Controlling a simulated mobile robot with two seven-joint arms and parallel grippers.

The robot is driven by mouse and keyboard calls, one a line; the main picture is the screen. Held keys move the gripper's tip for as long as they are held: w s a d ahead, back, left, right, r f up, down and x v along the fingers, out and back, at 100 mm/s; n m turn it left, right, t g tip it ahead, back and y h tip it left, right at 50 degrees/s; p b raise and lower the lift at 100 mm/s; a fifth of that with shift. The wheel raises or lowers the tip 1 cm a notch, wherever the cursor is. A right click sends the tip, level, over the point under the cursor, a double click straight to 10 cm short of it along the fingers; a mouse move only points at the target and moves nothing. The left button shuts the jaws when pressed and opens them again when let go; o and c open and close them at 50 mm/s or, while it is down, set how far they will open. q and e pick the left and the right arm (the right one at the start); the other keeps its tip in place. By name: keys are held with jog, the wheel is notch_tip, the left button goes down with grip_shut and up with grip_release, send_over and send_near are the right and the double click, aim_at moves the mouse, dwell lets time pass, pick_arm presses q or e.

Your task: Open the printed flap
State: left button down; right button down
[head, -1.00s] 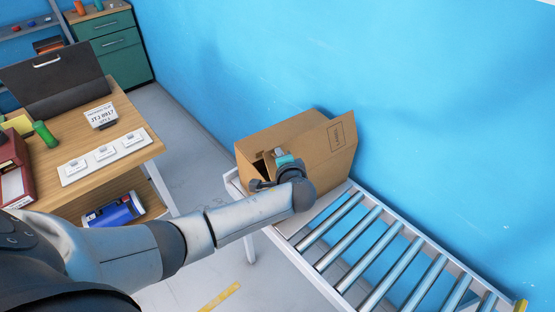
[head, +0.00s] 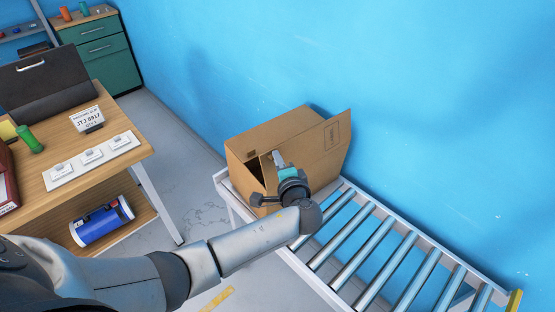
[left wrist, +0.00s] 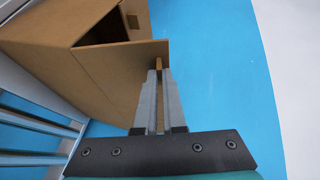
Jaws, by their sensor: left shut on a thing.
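A brown cardboard box (head: 270,133) lies at the wall end of the roller conveyor, with a dark opening at its front left. Its printed flap (head: 313,150) stands out from the box at an angle, with a dark printed mark at the upper right. The fingers and wrist hide part of the flap. My right gripper is not in view.
The conveyor's metal rollers (head: 372,250) run to the lower right and are bare. A blue wall (head: 430,90) stands close behind the box. A wooden desk (head: 120,160) with cards and a green cylinder is at the left, with open floor between it and the conveyor.

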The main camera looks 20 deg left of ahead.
pick_arm(q)
jog(key=shift+s+d+f, duration=0.15)
jog(key=shift+s+f, duration=0.05)
jog(key=shift+f, duration=0.3)
dwell(0.3)
jog(key=c, duration=1.4)
grip_release()
jog(key=shift+o, duration=0.6)
jog(key=shift+w+r, duration=0.1)
jog(key=f+p+v, duration=0.1)
jog(key=p+v, duration=0.4)
jog(key=v, duration=1.2)
jog(key=shift+s+d+f, duration=0.2)
jog(key=shift+d+f, duration=0.1)
jog(key=shift+f, duration=0.05)
